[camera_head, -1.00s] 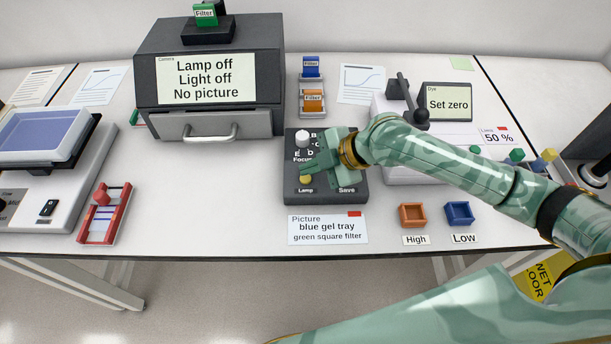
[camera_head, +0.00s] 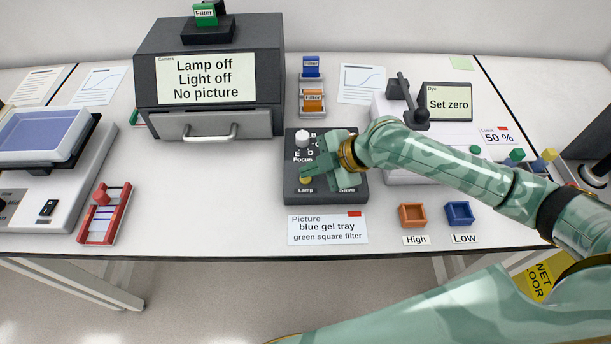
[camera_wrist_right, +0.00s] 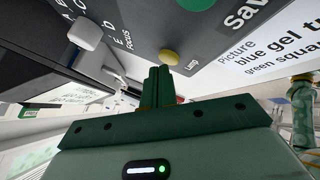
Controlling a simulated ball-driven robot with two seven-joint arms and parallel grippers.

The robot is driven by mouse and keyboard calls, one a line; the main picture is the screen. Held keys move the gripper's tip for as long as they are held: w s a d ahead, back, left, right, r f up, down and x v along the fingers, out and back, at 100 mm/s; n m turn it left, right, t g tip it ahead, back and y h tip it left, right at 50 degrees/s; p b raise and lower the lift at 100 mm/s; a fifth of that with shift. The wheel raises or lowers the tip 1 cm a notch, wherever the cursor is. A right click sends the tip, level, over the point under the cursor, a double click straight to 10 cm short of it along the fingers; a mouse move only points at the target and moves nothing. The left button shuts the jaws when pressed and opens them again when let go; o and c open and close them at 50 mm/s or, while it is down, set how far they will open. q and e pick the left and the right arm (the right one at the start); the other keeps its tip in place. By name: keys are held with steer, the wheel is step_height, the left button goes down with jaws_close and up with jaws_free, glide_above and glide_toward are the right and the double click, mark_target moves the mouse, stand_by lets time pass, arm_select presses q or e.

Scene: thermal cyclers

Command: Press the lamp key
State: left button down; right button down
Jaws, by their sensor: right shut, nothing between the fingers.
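The yellow lamp key (camera_head: 306,180) is at the front left of the dark control box (camera_head: 293,194), above the word Lamp. My right gripper (camera_head: 305,171) is shut and empty, with its fingertips just above and behind the key. In the right wrist view, the fingertips (camera_wrist_right: 158,72) are right beside the yellow key (camera_wrist_right: 170,57); I cannot tell whether they touch it. The camera screen (camera_head: 205,79) reads Lamp off, Light off, No picture. My left gripper is not in view.
A white knob (camera_head: 302,138) stands at the back of the control box, and the green Save key (camera_wrist_right: 196,4) lies beside the lamp key. A picture card (camera_head: 328,230) lies in front. Orange (camera_head: 412,215) and blue (camera_head: 460,213) trays stand to the right.

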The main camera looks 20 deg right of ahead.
mark_target(311, 179)
steer(key=shift+f, duration=0.4)
stand_by(0.5)
steer(key=shift+r, duration=0.15)
steer(key=shift+r+p, duration=0.7)
steer(key=shift+p, duration=0.05)
step_height(311, 179, up, 5)
steer(key=p, duration=0.5)
steer(key=shift+r, duration=0.1)
stand_by(0.8)
